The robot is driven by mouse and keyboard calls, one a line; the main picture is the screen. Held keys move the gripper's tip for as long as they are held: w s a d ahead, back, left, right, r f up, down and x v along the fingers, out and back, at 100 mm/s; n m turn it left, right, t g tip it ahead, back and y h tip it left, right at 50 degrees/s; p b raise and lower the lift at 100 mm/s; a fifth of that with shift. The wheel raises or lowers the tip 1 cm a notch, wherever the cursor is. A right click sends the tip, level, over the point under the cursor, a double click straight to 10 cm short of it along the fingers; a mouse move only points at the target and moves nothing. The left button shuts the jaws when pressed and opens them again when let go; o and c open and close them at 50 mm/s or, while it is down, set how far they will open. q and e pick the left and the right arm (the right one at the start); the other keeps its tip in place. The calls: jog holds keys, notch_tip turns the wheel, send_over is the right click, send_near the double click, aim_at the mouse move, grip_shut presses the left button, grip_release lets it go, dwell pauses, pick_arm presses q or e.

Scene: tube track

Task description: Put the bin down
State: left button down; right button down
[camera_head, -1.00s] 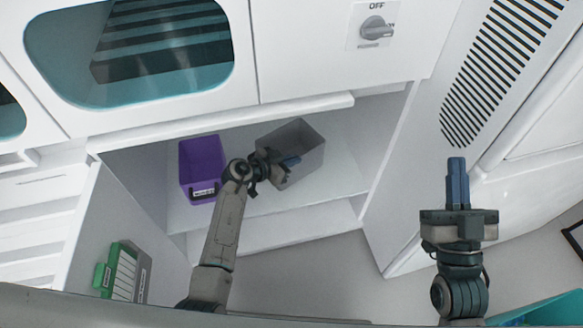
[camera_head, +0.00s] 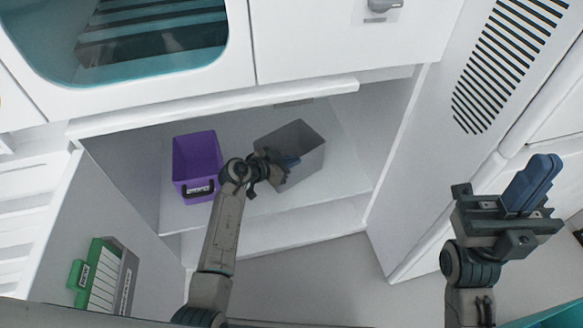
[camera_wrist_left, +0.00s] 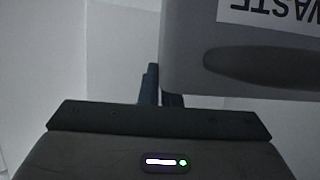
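A grey bin (camera_head: 306,158) is inside the low white cabinet, right of a purple bin. In the left wrist view its grey label side (camera_wrist_left: 190,62) fills the upper right, with a dark oval slot and an upside-down "WASTE" label. My left gripper (camera_head: 286,162) is at the bin's left side. In the left wrist view its blue fingers (camera_wrist_left: 160,92) are close together at the bin's edge, one partly hidden behind it, apparently with the wall between them. Whether the bin's base touches the cabinet floor is hard to tell. My right gripper (camera_head: 529,185) is shut and empty at the right.
The purple bin (camera_head: 197,160) stands on the cabinet floor (camera_head: 228,212), with a gap to the grey bin. The cabinet's top edge (camera_head: 215,107) overhangs both. An open door (camera_head: 110,190) with a green holder (camera_head: 97,275) is at the left. A vented white panel (camera_head: 440,120) is at the right.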

dwell(0.4)
pick_arm(q)
jog(key=c, duration=1.6)
grip_release()
jog(key=shift+f, duration=0.15)
jog(key=shift+c, duration=0.2)
